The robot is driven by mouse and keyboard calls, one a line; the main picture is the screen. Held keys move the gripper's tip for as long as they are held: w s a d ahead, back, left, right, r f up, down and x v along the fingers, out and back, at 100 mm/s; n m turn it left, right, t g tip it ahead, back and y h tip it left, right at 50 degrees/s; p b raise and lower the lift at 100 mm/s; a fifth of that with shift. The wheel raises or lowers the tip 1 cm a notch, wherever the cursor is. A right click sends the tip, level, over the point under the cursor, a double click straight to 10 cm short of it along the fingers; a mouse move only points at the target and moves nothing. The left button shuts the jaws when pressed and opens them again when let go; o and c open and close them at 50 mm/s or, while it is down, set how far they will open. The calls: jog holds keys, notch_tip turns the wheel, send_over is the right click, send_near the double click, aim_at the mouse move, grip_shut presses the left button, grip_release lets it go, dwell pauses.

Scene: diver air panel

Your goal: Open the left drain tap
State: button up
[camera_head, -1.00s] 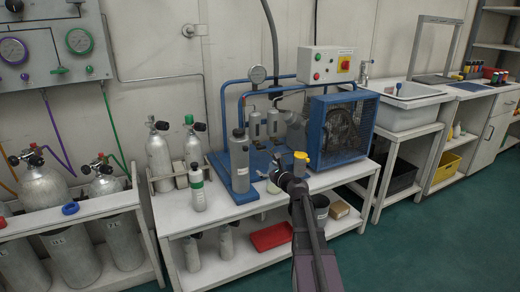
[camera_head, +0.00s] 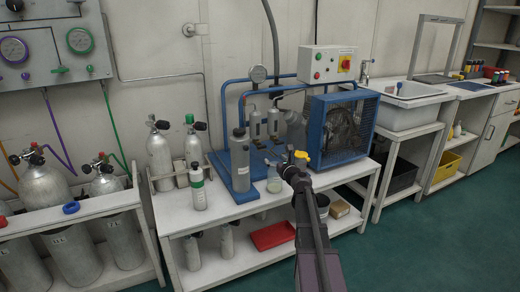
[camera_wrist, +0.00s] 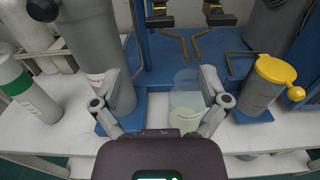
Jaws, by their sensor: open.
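Two filter cylinders on the blue compressor frame carry drain taps at their lower ends. The left drain tap (camera_wrist: 160,18) shows at the top of the wrist view as a dark body with a brass outlet pipe; the right tap (camera_wrist: 218,14) is beside it. In the head view the left tap area (camera_head: 257,144) is small, and its setting cannot be told. My gripper (camera_wrist: 160,92) is open and empty, in front of and below the taps, apart from them. A clear jar with pale liquid (camera_wrist: 187,104) stands just ahead, near the right finger; it also shows in the head view (camera_head: 274,184).
A tall grey cylinder (camera_wrist: 95,50) stands close to my left finger. A grey canister with a yellow lid (camera_wrist: 262,88) stands to the right. A green-banded bottle (camera_head: 197,186) is further left. The blue fan housing (camera_head: 342,125) is behind right.

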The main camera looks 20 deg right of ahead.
aim_at(263, 148)
jog(key=w, duration=1.2)
jog(key=shift+a, duration=0.2)
